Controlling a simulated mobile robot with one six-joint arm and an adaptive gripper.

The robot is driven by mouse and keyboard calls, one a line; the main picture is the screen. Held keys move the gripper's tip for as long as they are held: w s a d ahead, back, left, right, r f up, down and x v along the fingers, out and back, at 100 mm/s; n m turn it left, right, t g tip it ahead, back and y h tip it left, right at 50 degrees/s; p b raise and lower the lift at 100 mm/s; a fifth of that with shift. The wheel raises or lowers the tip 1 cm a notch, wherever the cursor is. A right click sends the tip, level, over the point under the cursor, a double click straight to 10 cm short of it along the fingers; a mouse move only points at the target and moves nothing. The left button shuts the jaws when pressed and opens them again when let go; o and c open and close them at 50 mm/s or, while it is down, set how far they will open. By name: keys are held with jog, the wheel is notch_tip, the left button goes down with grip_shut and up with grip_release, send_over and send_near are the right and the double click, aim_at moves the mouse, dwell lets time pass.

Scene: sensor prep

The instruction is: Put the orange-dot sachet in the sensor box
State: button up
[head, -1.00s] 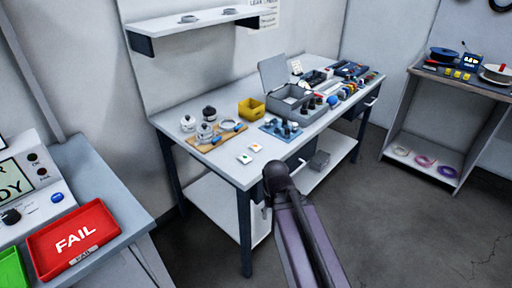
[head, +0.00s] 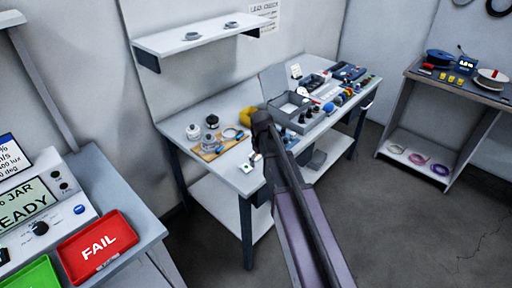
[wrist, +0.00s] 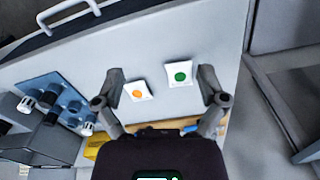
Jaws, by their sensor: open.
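The orange-dot sachet (wrist: 137,92) is a small white square lying flat on the bench top. In the wrist view it sits between my open fingers, close to the left one. A green-dot sachet (wrist: 181,75) lies just right of it, also between the fingers. My gripper (wrist: 161,76) is open and empty above both. In the head view my gripper (head: 262,118) and arm partly cover the sachet area; one sachet (head: 246,169) shows left of the arm. The grey box with a raised lid (head: 273,82), likely the sensor box, stands farther back on the bench, partly hidden by my arm.
A blue tray with dark-topped parts (wrist: 56,97) lies left of the sachets in the wrist view. A bench-edge handle (wrist: 68,12) shows. Bare bench top surrounds the sachets.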

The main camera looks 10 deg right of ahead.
jog(key=w+r+n+p, duration=0.2)
jog(key=w+r+p, duration=0.4)
jog(key=w, duration=0.4)
jog(key=shift+r+n, duration=0.3)
jog(key=shift+r, duration=0.45)
jog(key=shift+w+d+f, duration=0.1)
jog(key=shift+f, duration=0.1)
notch_tip(320, 180, down, 8)
jog(key=b, duration=0.8)
jog(key=shift+f+b, duration=0.15)
jog(key=shift+b, duration=0.2)
jog(key=f+b, duration=0.3)
jog(key=shift+w+f+b, duration=0.25)
jog(key=shift+w+b, duration=0.05)
jog(key=shift+w, duration=0.05)
jog(key=shift+f+b, duration=0.85)
jog(key=c, duration=1)
